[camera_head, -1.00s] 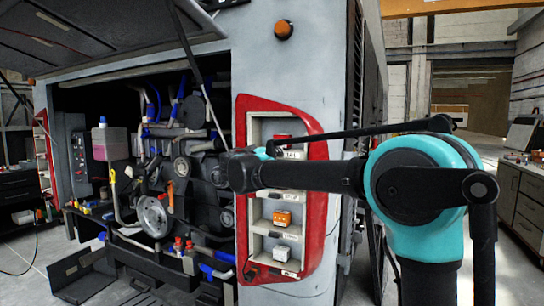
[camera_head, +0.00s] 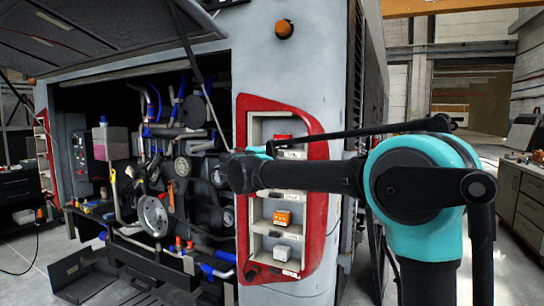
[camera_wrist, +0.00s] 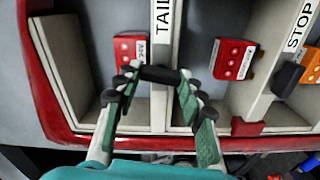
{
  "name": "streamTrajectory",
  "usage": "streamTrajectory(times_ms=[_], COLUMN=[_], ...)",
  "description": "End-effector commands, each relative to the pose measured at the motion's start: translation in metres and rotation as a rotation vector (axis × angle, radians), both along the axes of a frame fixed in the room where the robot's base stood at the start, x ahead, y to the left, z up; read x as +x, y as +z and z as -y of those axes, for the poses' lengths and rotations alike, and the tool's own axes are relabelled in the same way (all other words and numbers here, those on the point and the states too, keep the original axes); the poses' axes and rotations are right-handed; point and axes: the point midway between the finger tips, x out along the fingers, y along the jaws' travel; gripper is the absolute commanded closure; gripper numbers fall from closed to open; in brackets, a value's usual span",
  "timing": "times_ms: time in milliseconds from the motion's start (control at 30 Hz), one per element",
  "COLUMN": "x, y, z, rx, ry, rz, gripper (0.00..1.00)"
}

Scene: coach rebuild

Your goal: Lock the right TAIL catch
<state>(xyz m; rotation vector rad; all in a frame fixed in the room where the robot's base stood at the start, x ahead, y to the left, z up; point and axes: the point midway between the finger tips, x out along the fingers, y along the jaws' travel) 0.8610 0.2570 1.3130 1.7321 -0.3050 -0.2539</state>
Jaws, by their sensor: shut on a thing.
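In the wrist view, my gripper (camera_wrist: 159,76) has its two fingers on either side of the strip labelled TAIL (camera_wrist: 163,18). It is shut on a short black bar (camera_wrist: 160,73) that spans between the fingertips across the strip. The bar looks like the TAIL catch, but its ends are hidden by the fingertips. A red block (camera_wrist: 130,47) sits left of the strip and another red block (camera_wrist: 232,58) sits to its right. In the head view, my arm crosses in front of the red-framed lamp recess (camera_head: 318,125), and the fingers are hidden behind the wrist.
Below in the recess are an orange block (camera_head: 283,217) and a white block (camera_head: 282,252). A STOP label (camera_wrist: 299,25) marks another divider. The open engine bay (camera_head: 160,110) lies to the left under a raised lid. A workbench (camera_head: 522,190) stands at the far right.

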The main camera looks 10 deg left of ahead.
Motion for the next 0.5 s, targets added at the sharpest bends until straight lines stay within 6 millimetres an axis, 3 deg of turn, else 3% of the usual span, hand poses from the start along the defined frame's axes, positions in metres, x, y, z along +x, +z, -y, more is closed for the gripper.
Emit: streamTrajectory(times_ms=[500], x=[-0.0002], y=[-0.0012], z=[-0.0006], rx=[-0.178], ry=[0.001], rz=[-0.066], gripper=[0.90])
